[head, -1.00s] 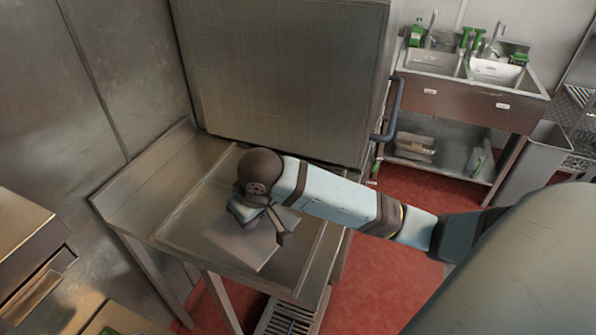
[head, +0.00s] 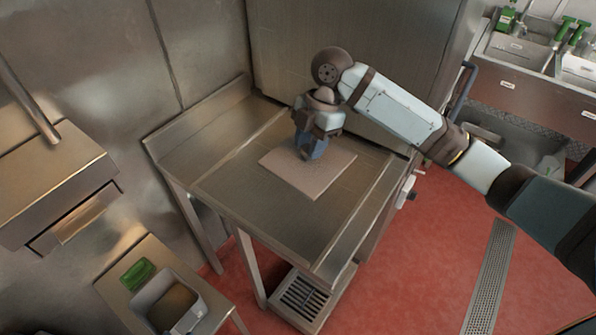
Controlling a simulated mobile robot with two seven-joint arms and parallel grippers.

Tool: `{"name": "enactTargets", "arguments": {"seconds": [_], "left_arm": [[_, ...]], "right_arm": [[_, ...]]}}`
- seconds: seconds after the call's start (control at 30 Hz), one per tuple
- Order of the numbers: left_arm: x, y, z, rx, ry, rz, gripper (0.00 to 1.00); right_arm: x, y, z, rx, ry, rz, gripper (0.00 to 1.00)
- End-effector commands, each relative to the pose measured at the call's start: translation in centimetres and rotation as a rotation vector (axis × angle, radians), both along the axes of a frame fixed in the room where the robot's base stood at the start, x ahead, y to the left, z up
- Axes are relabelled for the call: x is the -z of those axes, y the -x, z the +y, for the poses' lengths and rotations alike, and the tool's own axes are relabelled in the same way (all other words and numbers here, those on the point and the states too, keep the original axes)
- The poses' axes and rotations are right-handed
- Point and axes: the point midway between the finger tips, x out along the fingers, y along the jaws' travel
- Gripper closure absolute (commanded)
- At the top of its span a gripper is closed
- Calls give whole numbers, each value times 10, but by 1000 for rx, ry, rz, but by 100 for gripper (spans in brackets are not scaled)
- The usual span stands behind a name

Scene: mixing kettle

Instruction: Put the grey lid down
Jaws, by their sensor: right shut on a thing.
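The grey lid (head: 318,180) is a flat, square, greyish plate over the middle of the steel table (head: 245,185). My right gripper (head: 311,152) points down at the lid's far part and is shut on it. The lid looks level, and I cannot tell whether it rests on the table or hangs just above it. The fingertips and their grip are partly hidden by the gripper body. My left gripper is not in view.
A tall steel cabinet (head: 350,40) stands behind the table. At the lower left a low counter holds a green item (head: 137,272) and a square container (head: 170,300). The tabletop around the lid is clear. Sinks (head: 520,50) are at upper right.

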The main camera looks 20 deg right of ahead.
Motion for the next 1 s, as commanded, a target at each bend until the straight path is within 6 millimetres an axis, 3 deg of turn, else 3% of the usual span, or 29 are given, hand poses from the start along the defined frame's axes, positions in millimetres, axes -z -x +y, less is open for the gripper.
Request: {"name": "enactTargets", "arguments": {"seconds": [0.17,0.7,1.0], "left_arm": [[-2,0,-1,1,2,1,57],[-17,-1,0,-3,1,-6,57],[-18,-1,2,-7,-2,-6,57]], "right_arm": [[4,-3,2,-85,0,3,89],[134,-2,2,-86,1,3,89],[160,-3,2,-87,1,-1,89]]}}
